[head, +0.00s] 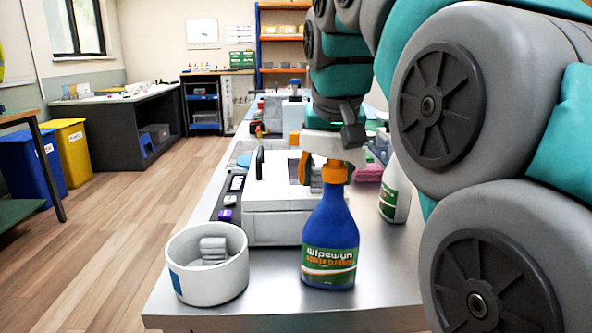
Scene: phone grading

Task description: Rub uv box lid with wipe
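A white box (282,226), which looks like the UV box, stands on the metal table behind a blue spray bottle. Its flat white lid (280,190) looks shut, with a dark upright piece at its left; the bottle hides its right part. My gripper (353,136) points down behind the bottle's white and orange spray head. Its fingertips are mostly hidden, so I cannot tell if it is open or holds anything. Pale folded pieces (213,250), possibly wipes, lie in a round white tub (220,286) at the front left. A pink cloth-like thing (369,173) shows right of the bottle's neck.
The blue spray bottle (328,235) stands upright at the table's front. A white spray bottle (394,195) stands behind it to the right, partly hidden by my arm. The table's front right (385,275) is bare.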

